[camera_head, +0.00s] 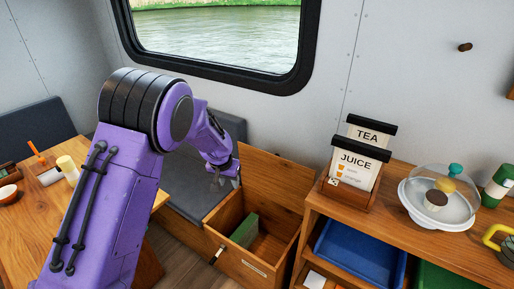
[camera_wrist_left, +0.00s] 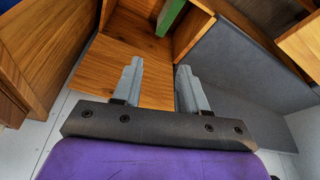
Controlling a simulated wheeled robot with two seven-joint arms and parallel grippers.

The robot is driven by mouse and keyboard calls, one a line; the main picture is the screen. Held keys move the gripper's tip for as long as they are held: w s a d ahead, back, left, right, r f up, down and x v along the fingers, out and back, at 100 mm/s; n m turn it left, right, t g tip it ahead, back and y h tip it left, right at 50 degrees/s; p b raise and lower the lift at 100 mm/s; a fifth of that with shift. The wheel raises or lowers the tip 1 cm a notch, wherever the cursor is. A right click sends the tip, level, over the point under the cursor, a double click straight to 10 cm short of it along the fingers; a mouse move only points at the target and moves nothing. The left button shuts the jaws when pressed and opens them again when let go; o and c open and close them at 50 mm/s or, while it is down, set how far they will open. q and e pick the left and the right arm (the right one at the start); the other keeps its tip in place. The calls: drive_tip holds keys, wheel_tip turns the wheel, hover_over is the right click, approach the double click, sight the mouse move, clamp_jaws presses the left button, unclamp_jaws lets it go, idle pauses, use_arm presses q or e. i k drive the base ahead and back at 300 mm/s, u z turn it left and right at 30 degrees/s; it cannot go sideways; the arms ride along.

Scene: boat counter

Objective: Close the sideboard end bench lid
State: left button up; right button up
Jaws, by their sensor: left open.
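The sideboard end bench lid (camera_head: 272,178) is a wooden panel that stands raised at the back of the open bench box (camera_head: 242,266). A green object (camera_head: 245,231) is inside the box. My left gripper (camera_head: 222,180) is near the lid's upper left corner, above the grey seat; contact with the lid cannot be told. In the left wrist view the gripper (camera_wrist_left: 158,80) has its fingers spread with nothing between them. The lid's wooden face (camera_wrist_left: 115,65) lies beyond them, and the green object (camera_wrist_left: 170,14) shows at the top. My right gripper is not in view.
The wooden sideboard (camera_head: 390,215) stands right of the box, with a blue tray (camera_head: 360,250), a sign holder (camera_head: 352,180) and a domed cake stand (camera_head: 440,205) on or in it. A grey bench cushion (camera_head: 185,185) lies left. A table (camera_head: 30,225) stands at far left.

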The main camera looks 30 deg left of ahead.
sight(285, 182)
drive_tip(key=u, duration=0.7)
drive_tip(key=i, duration=0.75)
drive_tip(key=u, duration=0.75)
